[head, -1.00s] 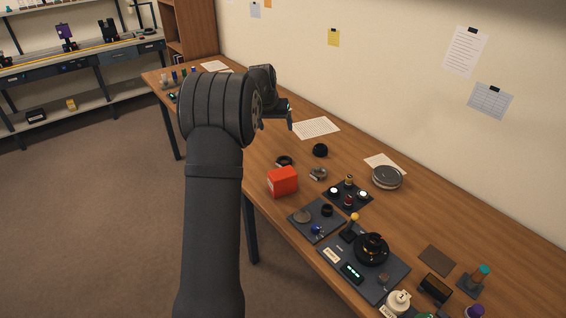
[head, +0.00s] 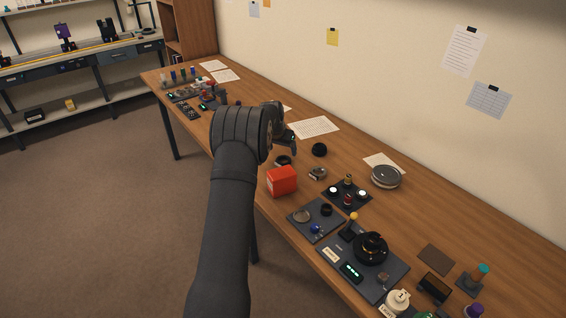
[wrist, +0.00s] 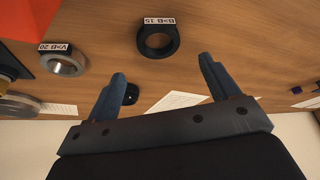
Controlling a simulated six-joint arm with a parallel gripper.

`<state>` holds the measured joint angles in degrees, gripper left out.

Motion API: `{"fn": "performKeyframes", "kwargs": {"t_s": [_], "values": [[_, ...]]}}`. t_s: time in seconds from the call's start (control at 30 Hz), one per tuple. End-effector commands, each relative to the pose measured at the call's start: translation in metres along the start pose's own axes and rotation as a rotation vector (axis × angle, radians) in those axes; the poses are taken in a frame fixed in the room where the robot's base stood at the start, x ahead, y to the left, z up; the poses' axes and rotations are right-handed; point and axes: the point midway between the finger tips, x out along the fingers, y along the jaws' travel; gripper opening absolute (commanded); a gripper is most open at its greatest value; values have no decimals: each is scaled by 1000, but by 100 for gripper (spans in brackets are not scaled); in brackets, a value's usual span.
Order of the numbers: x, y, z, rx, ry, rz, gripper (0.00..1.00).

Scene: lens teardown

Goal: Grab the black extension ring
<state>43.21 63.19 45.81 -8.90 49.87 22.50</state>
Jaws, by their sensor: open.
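A black ring (wrist: 158,41) with a white label lies on the table, ahead of my fingertips and roughly between them in the wrist view. It is the black extension ring as far as I can tell. In the head view the black ring (head: 284,161) is just below my gripper (head: 288,146), partly covered by it. In the wrist view my gripper (wrist: 163,70) is open, with two blue-grey fingers apart and nothing between them. The fingers are not touching the ring.
A metallic ring (wrist: 66,63) with a label lies to the left in the wrist view. A red box (head: 282,181) stands close by. Another small black round part (head: 319,150) lies further back. Dark trays (head: 316,220) with parts fill the front right.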

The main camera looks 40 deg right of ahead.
Motion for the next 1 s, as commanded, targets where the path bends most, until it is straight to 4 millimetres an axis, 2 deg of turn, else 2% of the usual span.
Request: {"fn": "performKeyframes", "kwargs": {"t_s": [0.17,0.37,0.5,0.77,1.0], "values": [[8,0,2,0,0,0,80],[35,0,12,-1,-2,1,80],[51,0,11,-1,0,0,80],[54,0,10,-1,1,-1,80],[54,0,10,-1,1,-1,33]]}}
